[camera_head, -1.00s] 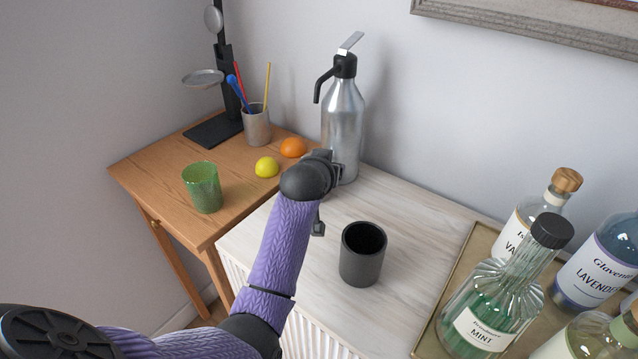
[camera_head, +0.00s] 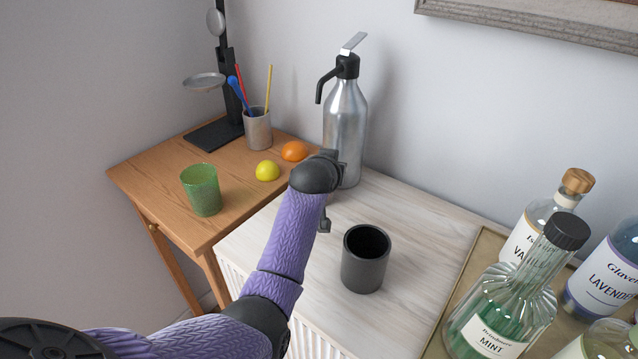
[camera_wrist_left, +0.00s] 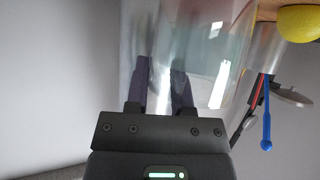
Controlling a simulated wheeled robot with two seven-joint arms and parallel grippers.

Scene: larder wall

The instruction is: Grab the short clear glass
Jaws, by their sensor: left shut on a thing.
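A clear see-through glass (camera_wrist_left: 205,45) fills the upper middle of the left wrist view. My left gripper (camera_wrist_left: 161,85) is shut on it, and the dark fingers show against and through its wall. In the head view my left gripper (camera_head: 331,195) is over the pale cabinet top, in front of the steel siphon. Its purple arm and dark wrist hide most of the gripper, and I cannot make out the glass there. My right gripper is not in view.
A black cup (camera_head: 366,268) stands close on the right, on the pale cabinet (camera_head: 425,215). The steel siphon (camera_head: 345,120) is behind. A green tumbler (camera_head: 202,190), lemon (camera_head: 267,171) and orange (camera_head: 294,151) are on the wooden table. Syrup bottles (camera_head: 505,305) crowd the right.

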